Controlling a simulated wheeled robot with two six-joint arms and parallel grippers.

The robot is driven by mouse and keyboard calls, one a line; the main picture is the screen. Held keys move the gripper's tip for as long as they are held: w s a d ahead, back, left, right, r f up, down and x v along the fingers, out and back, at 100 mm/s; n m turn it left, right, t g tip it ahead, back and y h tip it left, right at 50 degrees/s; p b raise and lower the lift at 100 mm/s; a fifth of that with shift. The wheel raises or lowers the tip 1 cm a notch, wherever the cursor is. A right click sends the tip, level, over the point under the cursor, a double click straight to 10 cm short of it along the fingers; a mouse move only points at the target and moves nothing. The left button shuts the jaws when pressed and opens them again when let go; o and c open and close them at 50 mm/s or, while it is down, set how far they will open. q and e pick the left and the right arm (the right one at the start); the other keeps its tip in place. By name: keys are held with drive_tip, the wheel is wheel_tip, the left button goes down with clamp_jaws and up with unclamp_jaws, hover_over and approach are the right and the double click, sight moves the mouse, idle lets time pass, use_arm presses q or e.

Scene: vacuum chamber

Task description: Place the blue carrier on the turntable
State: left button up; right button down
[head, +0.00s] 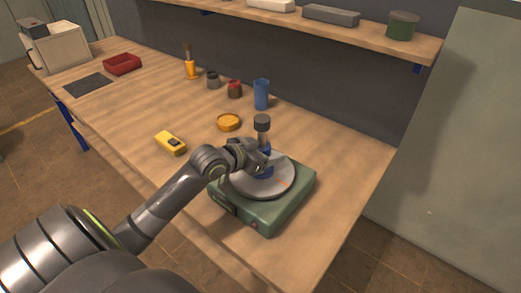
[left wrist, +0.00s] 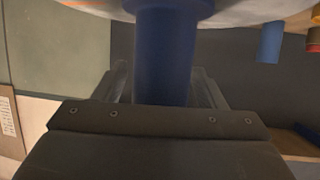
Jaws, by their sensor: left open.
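The blue carrier (head: 265,173) stands upright on the grey disc of the turntable (head: 282,181), which sits on a green box-shaped base (head: 272,215). A dark round top (head: 262,122) rises above the carrier's blue part. My left gripper (head: 261,159) is at the carrier, just above the disc, and hides part of it. In the left wrist view the blue carrier (left wrist: 165,55) stands between the two open fingers, its wide foot against the pale disc (left wrist: 235,12). Whether a finger touches it I cannot tell. My right gripper is not in view.
A yellow device (head: 170,142) and an amber dish (head: 228,122) lie left of the turntable. A blue cup (head: 261,94), a red jar (head: 234,89) and a grey jar (head: 213,80) stand behind. A shelf (head: 350,36) runs above the back. The table's right end is clear.

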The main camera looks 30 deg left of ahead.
use_arm(q)
drive_tip(key=shift+s+a+r, duration=0.1)
drive_tip(key=shift+s+r, duration=0.05)
drive_tip(key=shift+s, duration=0.1)
drive_tip(key=p+v, duration=0.1)
drive_tip(key=v, duration=1)
drive_tip(key=shift+s+p, duration=0.25)
drive_tip(key=shift+p, duration=0.05)
